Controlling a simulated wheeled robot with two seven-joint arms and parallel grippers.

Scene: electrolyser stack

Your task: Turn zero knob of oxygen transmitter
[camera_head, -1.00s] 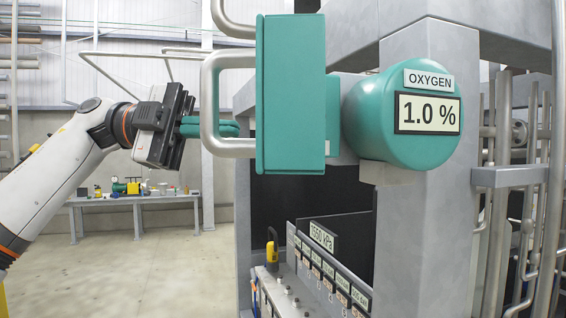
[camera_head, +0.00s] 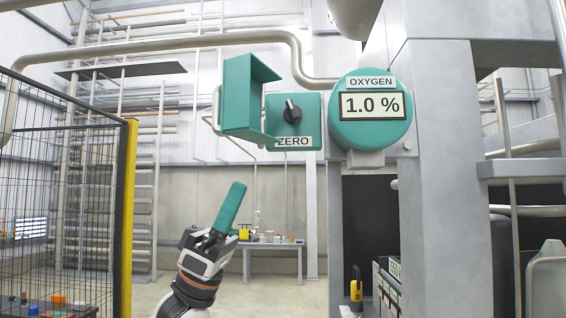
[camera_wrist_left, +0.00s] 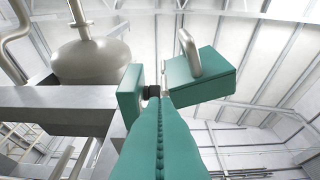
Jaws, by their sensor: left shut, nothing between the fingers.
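The oxygen transmitter (camera_head: 370,132) is a round teal housing whose display reads 1.0 %. Left of it is a teal box with a black zero knob (camera_head: 292,111) above a ZERO label (camera_head: 293,142). Its teal cover (camera_head: 252,98) stands open to the left, with a grey handle on its outer side. The cover also shows in the left wrist view (camera_wrist_left: 203,76), with the knob (camera_wrist_left: 151,91) seen side-on beyond the fingertips. My left gripper (camera_head: 238,186) has teal fingers, shut and empty, pointing up, below and left of the knob and apart from it. My right gripper is out of view.
A grey steel frame post (camera_head: 440,170) stands right of the transmitter. A black mesh fence with a yellow post (camera_head: 124,215) is at the left. A bench (camera_head: 275,246) stands against the back wall. The space between gripper and knob looks clear.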

